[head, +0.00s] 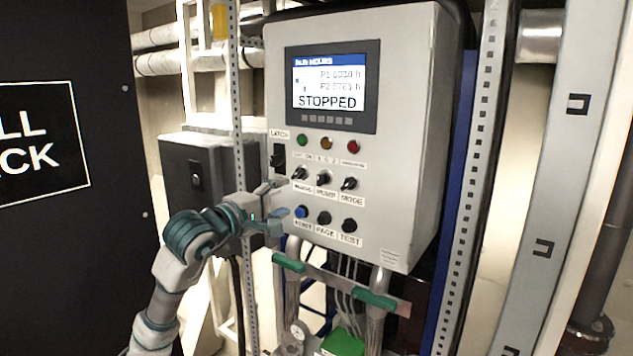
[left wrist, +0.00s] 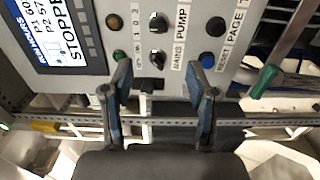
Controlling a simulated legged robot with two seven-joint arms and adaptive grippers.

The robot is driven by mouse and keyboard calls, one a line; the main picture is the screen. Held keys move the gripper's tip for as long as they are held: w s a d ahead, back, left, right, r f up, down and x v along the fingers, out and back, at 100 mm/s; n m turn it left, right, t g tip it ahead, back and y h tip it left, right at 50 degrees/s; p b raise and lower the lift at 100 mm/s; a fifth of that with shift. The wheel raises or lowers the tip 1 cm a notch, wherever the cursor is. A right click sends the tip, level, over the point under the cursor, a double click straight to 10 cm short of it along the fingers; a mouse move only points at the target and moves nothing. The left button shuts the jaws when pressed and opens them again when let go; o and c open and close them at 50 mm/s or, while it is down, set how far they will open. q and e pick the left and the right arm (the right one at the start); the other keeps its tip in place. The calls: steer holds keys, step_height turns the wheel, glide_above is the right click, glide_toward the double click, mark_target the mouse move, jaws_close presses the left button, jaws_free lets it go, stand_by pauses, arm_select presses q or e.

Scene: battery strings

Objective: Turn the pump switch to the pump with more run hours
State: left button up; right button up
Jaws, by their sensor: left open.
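The grey control panel (head: 395,150) carries a screen (head: 330,85) reading STOPPED, with run-hour lines for P1, which looks like 60-something hundred hours, and P2, in the 5700s. The pump switch (head: 323,179) is a black knob in the middle of the switch row, between the mains switch (head: 299,173) and the mode switch (head: 349,184). In the left wrist view the pump switch (left wrist: 158,22) sits above the mains switch (left wrist: 157,57). Its exact setting is hard to tell. My left gripper (head: 279,198) is open and empty, just left of the panel, near the mains switch and reset button.
A black latch (head: 278,156) stands out at the panel's left edge. Blue reset (head: 301,212), page and test buttons lie below the switches. A perforated upright (head: 238,130) and a dark box (head: 195,175) are left of the panel. Pipes with green handles (head: 375,299) hang below.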

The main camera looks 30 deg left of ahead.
arm_select(q)
steer(key=p, duration=0.2)
glide_toward(319, 181)
steer(key=w+d, duration=0.1)
steer(key=w, duration=0.5)
steer(key=w+a+p, duration=0.1)
steer(key=w, duration=0.1)
steer(key=w+p, duration=0.1)
steer(key=shift+w+a+f, duration=0.2)
steer(key=shift+w+a, duration=0.2)
steer(key=shift+w+d, duration=0.1)
steer(key=shift+d, duration=0.1)
steer(key=shift+d+r, duration=0.15)
steer(key=shift+d, duration=0.55)
steer(key=shift+c, duration=0.7)
steer(key=c, duration=0.8)
jaws_close()
steer(key=shift+a, duration=0.15)
arm_select(e)
steer(key=r, duration=0.2)
steer(key=d+r, duration=0.1)
steer(key=r, duration=0.1)
steer(key=shift+w+d+r, duration=0.1)
steer(key=shift+w+r, duration=0.05)
steer(key=shift+w, duration=0.05)
